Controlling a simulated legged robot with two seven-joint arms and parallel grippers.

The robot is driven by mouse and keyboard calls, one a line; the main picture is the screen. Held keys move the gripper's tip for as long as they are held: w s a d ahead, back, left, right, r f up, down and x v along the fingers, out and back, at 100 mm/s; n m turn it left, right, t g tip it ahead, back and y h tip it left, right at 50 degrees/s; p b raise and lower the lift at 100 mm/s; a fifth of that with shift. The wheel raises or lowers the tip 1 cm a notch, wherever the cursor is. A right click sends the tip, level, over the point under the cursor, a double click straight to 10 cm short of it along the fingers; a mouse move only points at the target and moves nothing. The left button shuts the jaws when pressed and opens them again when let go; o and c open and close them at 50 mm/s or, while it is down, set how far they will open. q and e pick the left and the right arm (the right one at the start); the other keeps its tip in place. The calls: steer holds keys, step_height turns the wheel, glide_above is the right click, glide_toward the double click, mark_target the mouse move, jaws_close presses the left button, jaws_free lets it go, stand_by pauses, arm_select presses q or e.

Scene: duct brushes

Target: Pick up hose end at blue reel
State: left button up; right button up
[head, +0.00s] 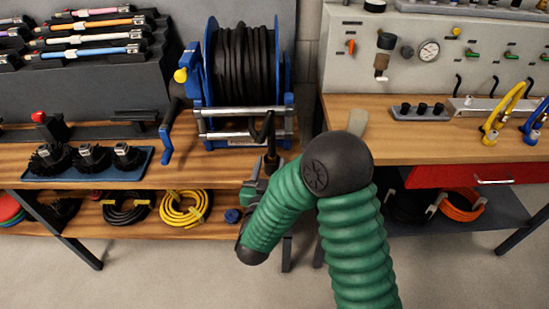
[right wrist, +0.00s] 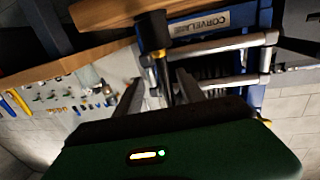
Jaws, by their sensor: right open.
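The blue reel (head: 204,82) stands on the left wooden bench in the head view, wound with black hose. Its hose end (head: 270,152) hangs down in front of the reel, below the silver roller bars. In the right wrist view the hose end (right wrist: 153,32) is a dark cylinder with a yellowish ring near its lower part. My right gripper (head: 258,172) is at the hose end, partly hidden by my green arm. In the right wrist view the fingers of my right gripper (right wrist: 158,90) are apart, with the hose end's tip before the gap. My left gripper is out of view.
A blue tray of black brushes (head: 88,162) sits left of the reel, whose crank (head: 168,135) juts out front. Coiled yellow hose (head: 185,208) lies on the lower shelf. A second bench (head: 400,135) with a red drawer (head: 470,174) stands right.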

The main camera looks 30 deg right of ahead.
mark_target(270, 149)
steer(key=shift+x, duration=0.9)
steer(key=shift+w+a+r, duration=0.1)
steer(key=shift+w+r, duration=0.15)
steer(key=shift+w, duration=0.35)
steer(key=shift+r+x, duration=0.25)
steer(key=shift+x, duration=1)
steer(key=shift+b+x, duration=0.3)
steer(key=shift+x, duration=0.65)
steer(key=shift+s+d+f, duration=0.1)
steer(key=shift+d+f, duration=0.15)
steer(key=shift+d, duration=0.2)
steer(key=shift+c, duration=1.5)
steer(key=shift+a+r, duration=0.2)
steer(key=shift+a, duration=0.4)
jaws_close()
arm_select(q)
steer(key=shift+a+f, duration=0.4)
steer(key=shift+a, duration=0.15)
arm_select(e)
steer(key=shift+d, duration=0.15)
